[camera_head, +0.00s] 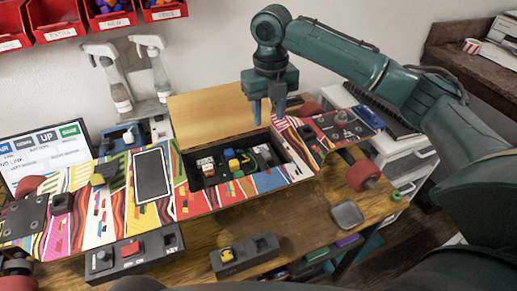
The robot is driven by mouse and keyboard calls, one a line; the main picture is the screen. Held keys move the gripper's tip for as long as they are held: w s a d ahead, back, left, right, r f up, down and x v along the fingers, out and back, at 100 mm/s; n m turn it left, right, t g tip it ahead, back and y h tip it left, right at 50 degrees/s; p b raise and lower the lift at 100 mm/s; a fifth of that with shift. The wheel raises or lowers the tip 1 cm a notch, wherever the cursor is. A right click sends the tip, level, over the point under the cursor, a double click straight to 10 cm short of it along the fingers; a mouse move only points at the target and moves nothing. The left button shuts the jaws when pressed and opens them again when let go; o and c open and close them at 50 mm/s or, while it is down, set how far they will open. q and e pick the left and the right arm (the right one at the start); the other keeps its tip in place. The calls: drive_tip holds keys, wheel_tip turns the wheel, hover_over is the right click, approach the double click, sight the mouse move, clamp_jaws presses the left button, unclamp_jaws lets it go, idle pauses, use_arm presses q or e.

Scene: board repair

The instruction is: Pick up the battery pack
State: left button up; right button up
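A long, brightly striped board (195,202) lies across the wooden table with an open dark compartment (215,183) in it. Inside sit a white and red block (206,166), a yellow and blue part (235,162) and a dark part (265,155). I cannot tell for certain which of these is the battery pack. My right gripper (268,117) hangs fingers down above the back edge of the compartment, in front of the raised tan lid (208,117). Its two fingers are apart with nothing between them. My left gripper is not in view.
A black slab (151,174) lies on the board. Dark button boxes (135,252) and (245,255) stand along the front. A screen (45,155) is at left, red bins (54,18) above. A grey dish (347,214) lies on the right of the table, with bare wood around it.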

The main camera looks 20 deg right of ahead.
hover_over(266, 153)
drive_tip(key=f, duration=0.5)
drive_tip(key=s+f, duration=0.1)
drive_tip(key=f, duration=0.1)
drive_tip(key=shift+f, duration=0.25)
drive_tip(key=shift+w+d+f, duration=0.1)
drive_tip(key=shift+w+f, duration=0.15)
drive_tip(key=shift+f, duration=1.15)
drive_tip(key=shift+w+f, duration=0.2)
drive_tip(key=shift+f, duration=1.15)
clamp_jaws()
